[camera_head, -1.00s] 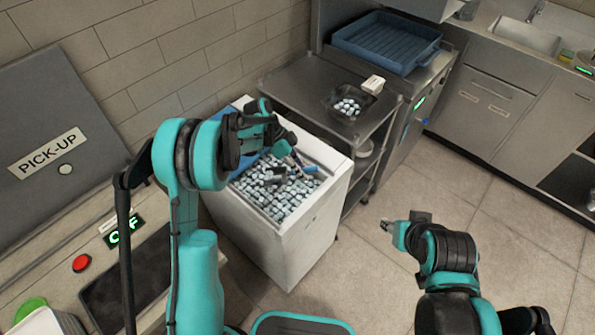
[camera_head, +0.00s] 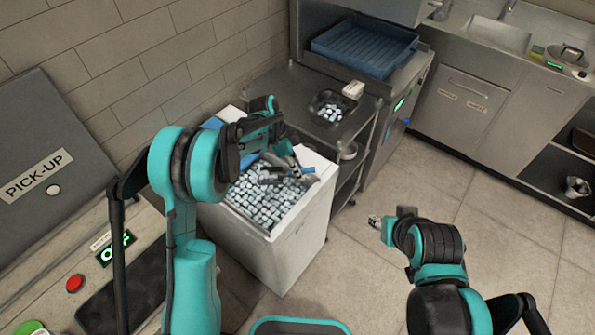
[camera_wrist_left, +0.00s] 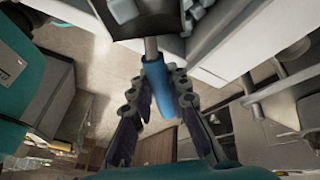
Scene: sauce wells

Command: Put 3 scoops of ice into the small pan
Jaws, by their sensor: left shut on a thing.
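My left gripper (camera_wrist_left: 160,110) is shut on the blue handle (camera_wrist_left: 157,108) of an ice scoop. The scoop's dark bowl (camera_wrist_left: 160,22) shows at the top of the left wrist view with pale ice cubes (camera_wrist_left: 122,10) at it; I cannot tell how many lie inside it. In the head view the left gripper (camera_head: 284,148) is over the right part of the white ice bin (camera_head: 285,245), which is full of ice cubes (camera_head: 265,200). The small dark pan (camera_head: 318,101) stands on a steel cart and holds some ice. My right gripper (camera_head: 375,221) is over the floor, its jaws unclear.
The steel cart (camera_head: 283,88) stands right behind the bin. A small white box (camera_head: 353,90) is beside the pan. A blue rack (camera_head: 365,45) is on the machine behind. A pick-up counter (camera_head: 40,265) is at left. Open floor (camera_head: 400,180) lies to the right.

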